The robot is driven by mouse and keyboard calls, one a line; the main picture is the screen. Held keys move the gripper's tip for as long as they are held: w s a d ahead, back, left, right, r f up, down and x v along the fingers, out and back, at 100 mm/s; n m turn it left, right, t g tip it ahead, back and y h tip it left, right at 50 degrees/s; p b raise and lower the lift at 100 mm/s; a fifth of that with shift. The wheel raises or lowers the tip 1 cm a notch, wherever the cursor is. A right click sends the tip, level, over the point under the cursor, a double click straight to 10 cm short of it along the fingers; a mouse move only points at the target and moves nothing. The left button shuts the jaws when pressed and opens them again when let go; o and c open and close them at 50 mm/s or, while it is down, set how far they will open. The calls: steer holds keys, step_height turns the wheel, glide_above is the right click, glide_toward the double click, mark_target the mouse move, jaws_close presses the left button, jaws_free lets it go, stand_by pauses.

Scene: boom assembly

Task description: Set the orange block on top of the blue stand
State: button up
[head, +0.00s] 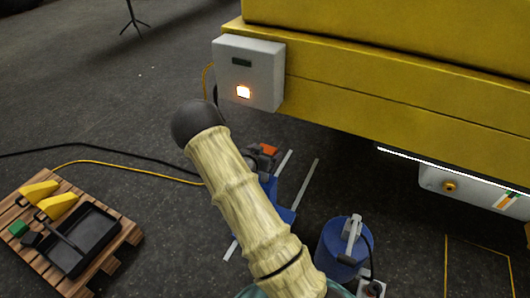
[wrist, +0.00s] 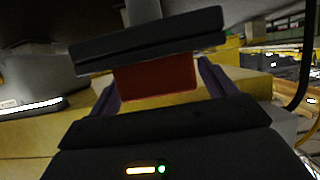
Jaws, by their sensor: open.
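The orange block (head: 269,150) shows in the head view just right of my pale-sleeved arm, beside a dark part. The blue stand (head: 286,212) is partly hidden behind my arm; whether the block rests on it cannot be told. In the wrist view the block (wrist: 155,80) looks dark red and lies between the two purple fingers of my gripper (wrist: 160,86). The fingers are open, with visible space on the right side of the block. A dark slab (wrist: 148,42) adjoins the block's upper edge in that view. In the head view my gripper is mostly hidden by the arm.
Pale rails (head: 306,186) lie on the floor by the stand. A blue drum (head: 344,250) stands at the lower right. A large yellow machine body (head: 400,105) with a grey box (head: 262,72) overhangs the right. A wooden pallet (head: 128,232) is at left. Cables cross the floor.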

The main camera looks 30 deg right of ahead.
steer(key=shift+r, duration=0.2)
steer(key=p+v, duration=0.3)
steer(key=v, duration=0.9)
